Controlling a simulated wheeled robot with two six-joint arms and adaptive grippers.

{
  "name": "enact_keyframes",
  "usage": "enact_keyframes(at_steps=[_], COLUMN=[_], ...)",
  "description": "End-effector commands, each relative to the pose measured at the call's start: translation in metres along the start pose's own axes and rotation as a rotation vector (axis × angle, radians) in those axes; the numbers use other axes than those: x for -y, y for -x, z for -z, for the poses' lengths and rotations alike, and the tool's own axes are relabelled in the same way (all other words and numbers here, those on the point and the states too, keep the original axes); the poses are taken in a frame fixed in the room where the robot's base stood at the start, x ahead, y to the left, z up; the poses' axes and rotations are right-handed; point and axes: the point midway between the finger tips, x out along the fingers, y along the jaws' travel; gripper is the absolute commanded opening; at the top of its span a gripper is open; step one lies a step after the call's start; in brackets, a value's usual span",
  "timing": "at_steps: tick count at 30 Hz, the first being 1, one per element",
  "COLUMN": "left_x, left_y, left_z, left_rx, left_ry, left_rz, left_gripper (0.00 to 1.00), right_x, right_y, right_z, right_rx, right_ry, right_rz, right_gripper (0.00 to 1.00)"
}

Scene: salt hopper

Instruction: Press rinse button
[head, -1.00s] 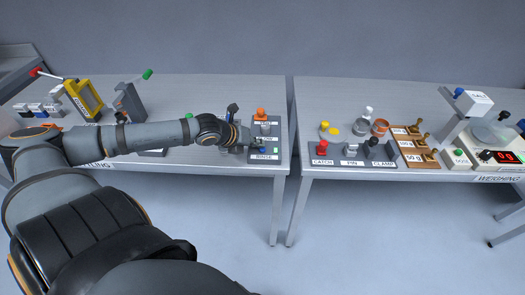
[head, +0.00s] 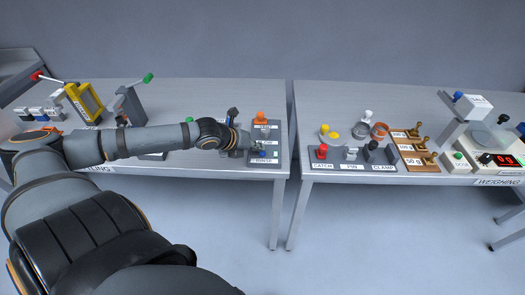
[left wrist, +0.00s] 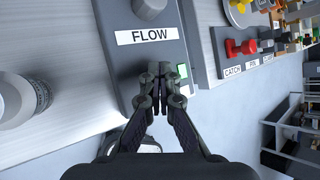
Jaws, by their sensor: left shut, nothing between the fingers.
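The grey control panel (head: 278,131) stands at the right end of the left table, with an orange knob (head: 262,116) at its back and the RINSE label (head: 264,160) at its front. My left gripper (head: 259,148) is over the panel's front part, just behind that label. In the left wrist view its fingers (left wrist: 163,72) are together and empty, pointing at the panel past the FLOW label (left wrist: 145,36). My right gripper is out of view.
A gap separates the left table from the right table (head: 350,100). There, the red CATCH knob (head: 321,151) and the black CLAMP knob (head: 372,146) stand near the front edge. A yellow frame (head: 82,99) stands at the far left.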

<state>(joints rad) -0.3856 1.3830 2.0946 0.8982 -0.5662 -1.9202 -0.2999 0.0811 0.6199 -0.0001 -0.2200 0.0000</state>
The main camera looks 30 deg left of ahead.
Motion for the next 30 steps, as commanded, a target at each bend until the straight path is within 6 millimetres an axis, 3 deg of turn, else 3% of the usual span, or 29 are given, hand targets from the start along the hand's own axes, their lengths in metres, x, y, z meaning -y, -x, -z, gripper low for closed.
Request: enact_keyframes(at_steps=[13,30], left_x=[-0.006,-0.002], left_y=[-0.007,-0.002], left_z=[0.006,0.002], left_rx=[-0.001,-0.004], left_ry=[0.001,0.003], left_rz=[-0.001,-0.003], left_gripper=[0.00,0.00], right_x=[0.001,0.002], right_y=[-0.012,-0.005], right_z=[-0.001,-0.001], right_rx=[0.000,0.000], right_ry=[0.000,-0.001], right_rz=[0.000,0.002], right_gripper=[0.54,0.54])
